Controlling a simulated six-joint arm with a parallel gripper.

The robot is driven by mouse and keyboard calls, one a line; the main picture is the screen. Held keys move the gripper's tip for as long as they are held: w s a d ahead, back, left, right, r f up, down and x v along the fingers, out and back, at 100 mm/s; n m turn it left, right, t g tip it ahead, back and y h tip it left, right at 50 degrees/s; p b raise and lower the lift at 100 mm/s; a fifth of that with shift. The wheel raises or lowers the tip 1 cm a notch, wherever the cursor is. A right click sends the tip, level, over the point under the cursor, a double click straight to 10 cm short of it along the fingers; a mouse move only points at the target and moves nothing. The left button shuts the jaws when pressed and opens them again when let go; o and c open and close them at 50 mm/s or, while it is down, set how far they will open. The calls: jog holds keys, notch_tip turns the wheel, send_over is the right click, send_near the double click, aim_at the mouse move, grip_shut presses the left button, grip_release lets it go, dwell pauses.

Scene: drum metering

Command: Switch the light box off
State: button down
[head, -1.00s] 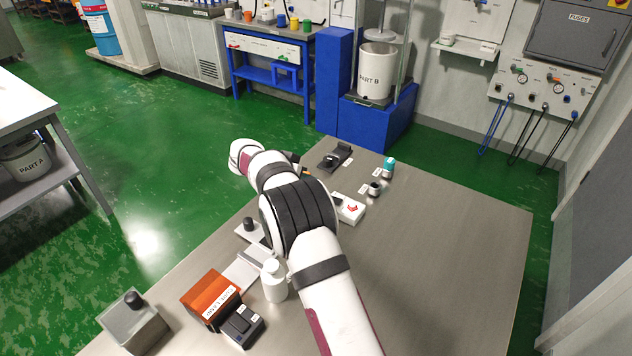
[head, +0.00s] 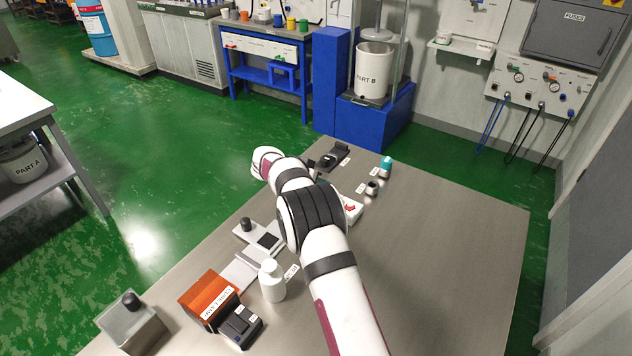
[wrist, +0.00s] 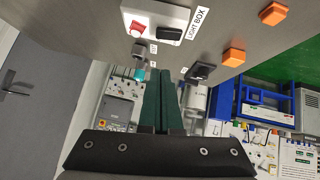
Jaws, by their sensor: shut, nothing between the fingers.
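The light box shows at the top of the wrist view as a white unit (wrist: 158,12) with a red part (wrist: 138,29) and a dark switch (wrist: 170,28), beside a "LIGHT BOX" label (wrist: 197,24). In the head view, a white box with a red mark (head: 352,208) is partly hidden behind my arm. My gripper (wrist: 161,72) shows in the wrist view with its two teal fingers together and empty. Its tips lie below the light box in that picture and appear apart from it. In the head view I cannot make out the fingertips.
Two orange blocks (wrist: 273,13) (wrist: 233,57) show in the wrist view. A small teal-capped item (head: 386,163) and a dark device (head: 332,158) stand near the table's far edge. A white bottle (head: 271,281) and an orange box (head: 207,297) stand left of my arm. The table's right side is clear.

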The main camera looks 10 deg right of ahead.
jog(key=x, duration=0.4)
notch_tip(320, 180, down, 3)
jog(key=shift+s+d+r, duration=0.15)
jog(key=shift+d, duration=0.05)
jog(key=shift+s+f, duration=0.1)
jog(key=shift+f, duration=0.6)
jog(key=shift+s+d+f, duration=0.1)
jog(key=shift+d+f, duration=0.1)
jog(key=shift+f, duration=0.15)
jog(key=shift+w+a, duration=0.5)
jog(key=shift+a, duration=0.1)
jog(key=shift+r, duration=0.1)
